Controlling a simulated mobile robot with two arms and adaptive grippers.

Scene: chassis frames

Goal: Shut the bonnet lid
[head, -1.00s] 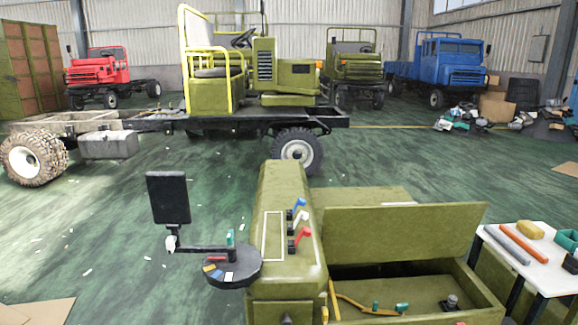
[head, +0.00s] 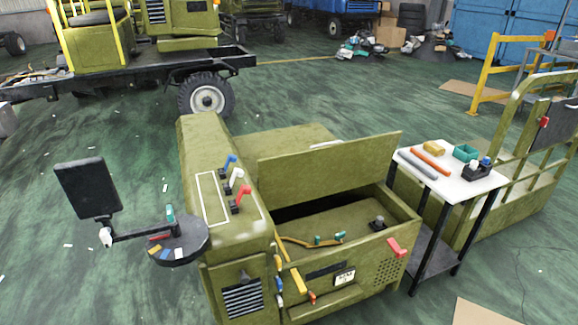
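The olive green bonnet lid (head: 330,158) stands raised, tilted up along the back edge of an open compartment in the olive vehicle body (head: 222,225). Inside the compartment (head: 345,225) I see a yellow hose with green fittings (head: 310,240) and a dark knob (head: 377,222). A red latch or handle (head: 397,248) sits on the front right corner of the body. Neither of my grippers shows in the head view.
A white-topped side table (head: 455,178) with tools and small bins stands right of the body. A round dark tray with a screen (head: 85,188) juts out at the left. A cardboard sheet (head: 485,312) lies on the floor at front right. Green floor is open at left.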

